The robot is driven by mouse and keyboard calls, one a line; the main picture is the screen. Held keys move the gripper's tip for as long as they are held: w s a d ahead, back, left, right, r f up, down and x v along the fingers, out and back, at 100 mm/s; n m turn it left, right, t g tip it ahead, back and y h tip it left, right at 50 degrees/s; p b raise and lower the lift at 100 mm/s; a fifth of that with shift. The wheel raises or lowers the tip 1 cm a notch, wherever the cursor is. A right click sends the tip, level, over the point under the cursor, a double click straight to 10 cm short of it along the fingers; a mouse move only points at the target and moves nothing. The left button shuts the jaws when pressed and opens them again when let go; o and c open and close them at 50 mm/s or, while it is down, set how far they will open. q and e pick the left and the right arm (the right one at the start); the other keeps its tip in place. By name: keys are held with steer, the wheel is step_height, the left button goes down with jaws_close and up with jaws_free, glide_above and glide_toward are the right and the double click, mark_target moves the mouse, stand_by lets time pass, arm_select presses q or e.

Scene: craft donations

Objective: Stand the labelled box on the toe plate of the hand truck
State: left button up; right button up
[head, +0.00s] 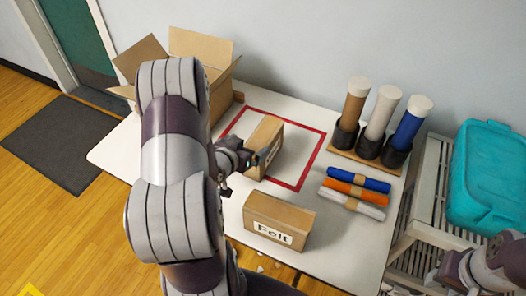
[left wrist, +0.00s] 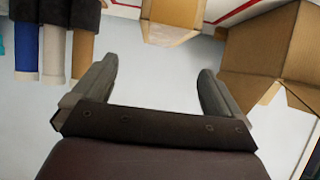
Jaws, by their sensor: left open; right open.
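The labelled box (head: 278,222), a brown carton with a white "Felt" label, stands on the white table near its front edge. A second brown box (head: 268,135) stands inside a red outline on the table; its label side is hidden or turned away. My left gripper (head: 250,160) is beside this second box in the head view. In the left wrist view my left gripper (left wrist: 156,75) is open and empty, with a box (left wrist: 172,22) ahead of its fingers. My right gripper (head: 440,277) is partly in view at the lower right, open, away from both boxes. I cannot make out the hand truck.
An open carton (head: 203,45) stands at the back left of the table (head: 330,238). Several upright tubes (head: 388,110) and coloured rolls (head: 358,180) occupy the right. A teal bin (head: 490,165) sits on a slatted rack (head: 430,180). A yellow patch (head: 22,288) shows bottom left.

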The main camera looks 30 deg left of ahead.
mark_target(262, 137)
arm_select(q)
steer(key=x, duration=0.5)
steer(key=shift+w+f, duration=0.25)
steer(key=shift+w, duration=0.05)
steer(key=x, duration=0.5)
steer(key=shift+a+f, duration=0.3)
steer(key=shift+f, duration=0.1)
steer(key=shift+s+r, duration=0.1)
steer(key=c, duration=1.9)
